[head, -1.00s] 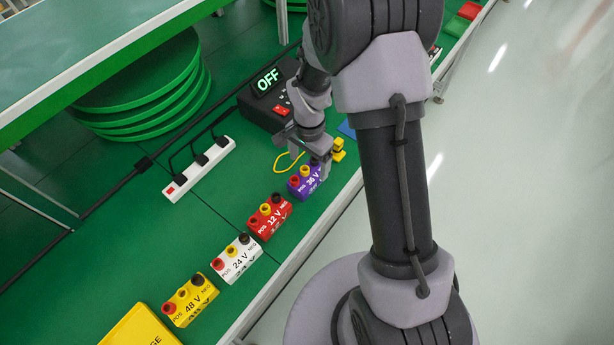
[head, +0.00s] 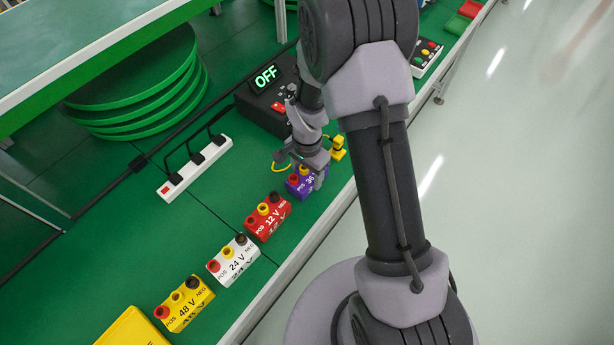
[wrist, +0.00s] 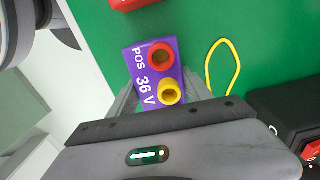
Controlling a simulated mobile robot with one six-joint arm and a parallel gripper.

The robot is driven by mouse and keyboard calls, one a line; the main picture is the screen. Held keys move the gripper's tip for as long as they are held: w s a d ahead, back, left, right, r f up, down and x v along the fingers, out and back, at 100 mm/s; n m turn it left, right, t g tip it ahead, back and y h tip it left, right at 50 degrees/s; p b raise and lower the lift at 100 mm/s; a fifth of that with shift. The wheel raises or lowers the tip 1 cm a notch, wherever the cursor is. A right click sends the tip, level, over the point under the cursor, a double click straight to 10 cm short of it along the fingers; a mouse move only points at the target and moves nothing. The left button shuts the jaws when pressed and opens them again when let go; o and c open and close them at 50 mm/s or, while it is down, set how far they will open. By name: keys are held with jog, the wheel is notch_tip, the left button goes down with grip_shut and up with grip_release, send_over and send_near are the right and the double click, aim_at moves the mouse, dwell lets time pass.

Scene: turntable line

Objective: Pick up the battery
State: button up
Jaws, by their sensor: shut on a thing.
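The purple 36 V battery (head: 303,186) is in the row of batteries on the green table, with red and yellow terminals showing. In the wrist view the purple battery (wrist: 150,75) lies between my fingers, its far end hidden by the gripper body. My gripper (head: 308,172) is over the purple battery and shut on it. I cannot tell whether the battery is clear of the table. The red 12 V battery (head: 268,218), white 24 V battery (head: 233,262) and yellow 48 V battery (head: 184,304) stand in line toward the lower left.
A black box reading OFF (head: 266,100) stands behind my gripper. A yellow plug (head: 338,150) with a yellow cable sits close to its right. A white power strip (head: 195,168) lies to the left. A yellow case (head: 130,332) is at the lower left.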

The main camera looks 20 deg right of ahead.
grip_shut()
